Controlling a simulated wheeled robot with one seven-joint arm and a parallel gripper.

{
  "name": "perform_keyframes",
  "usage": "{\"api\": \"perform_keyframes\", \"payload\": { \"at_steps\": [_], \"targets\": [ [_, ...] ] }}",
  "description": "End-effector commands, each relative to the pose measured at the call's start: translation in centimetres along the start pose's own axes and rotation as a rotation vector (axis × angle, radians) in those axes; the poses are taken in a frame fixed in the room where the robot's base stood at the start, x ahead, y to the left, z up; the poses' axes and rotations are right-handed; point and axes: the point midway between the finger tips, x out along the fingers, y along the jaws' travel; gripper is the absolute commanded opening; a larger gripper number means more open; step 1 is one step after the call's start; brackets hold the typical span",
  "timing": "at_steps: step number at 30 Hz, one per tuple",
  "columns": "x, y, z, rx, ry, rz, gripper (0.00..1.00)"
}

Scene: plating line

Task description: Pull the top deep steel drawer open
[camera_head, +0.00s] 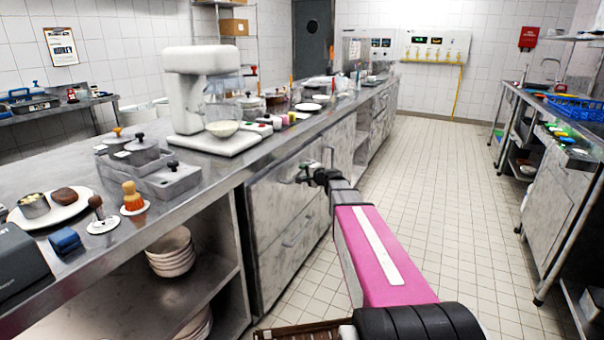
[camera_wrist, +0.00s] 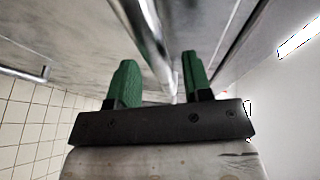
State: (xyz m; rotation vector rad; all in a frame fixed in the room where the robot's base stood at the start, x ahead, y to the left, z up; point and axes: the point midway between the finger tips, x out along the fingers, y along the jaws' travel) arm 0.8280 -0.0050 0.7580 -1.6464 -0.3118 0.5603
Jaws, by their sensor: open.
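The steel drawer unit (camera_head: 270,215) stands under the left counter, and its top drawer front looks closed. My gripper (camera_head: 304,174) is at the upper part of this front, at the end of my outstretched arm. In the wrist view my gripper (camera_wrist: 157,62) has two green fingers spread apart. A round steel bar handle (camera_wrist: 147,30) runs between the fingers, with a gap visible at the sides. I cannot tell whether either finger touches it. In the head view the top handle is mostly hidden by my gripper.
A lower drawer handle (camera_head: 297,238) sits beneath. The counter (camera_head: 210,185) above carries a white mixer (camera_head: 200,90) and several small items. Open shelves with bowls (camera_head: 171,252) are at left. The tiled aisle (camera_head: 430,200) is clear up to the right-hand bench (camera_head: 560,180).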

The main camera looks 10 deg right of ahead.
Motion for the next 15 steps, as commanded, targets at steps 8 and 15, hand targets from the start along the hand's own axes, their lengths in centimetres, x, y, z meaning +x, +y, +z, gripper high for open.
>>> {"api": "perform_keyframes", "payload": {
  "at_steps": [8, 15],
  "targets": [
    [2.0, 0.0, 0.0, 0.000, 0.000, 0.000, 0.46],
    [2.0, 0.0, 0.0, 0.000, 0.000, 0.000, 0.26]
  ]
}}
